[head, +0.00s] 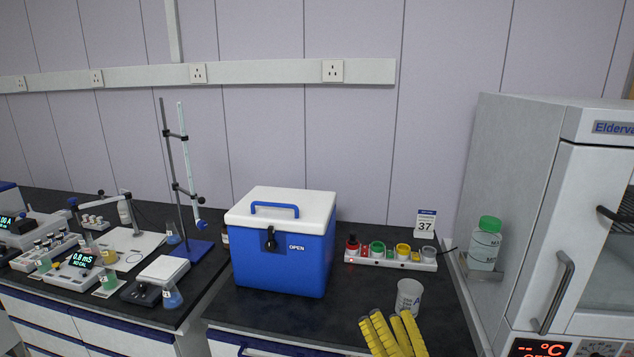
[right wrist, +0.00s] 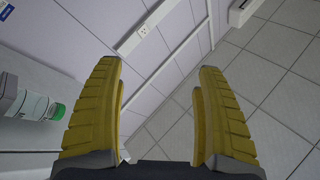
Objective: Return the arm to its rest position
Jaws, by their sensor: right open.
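My right gripper (head: 394,333) shows its yellow ribbed fingers at the bottom edge of the head view, in front of the bench's near edge. In the right wrist view the same gripper (right wrist: 158,100) has its two fingers wide apart with nothing between them. My left gripper is not in view.
A blue cooler box (head: 284,262) with a white lid is to the left. A rack (head: 390,261) of coloured caps, a green-capped bottle (head: 485,244) and a grey incubator (head: 530,200) are behind and right.

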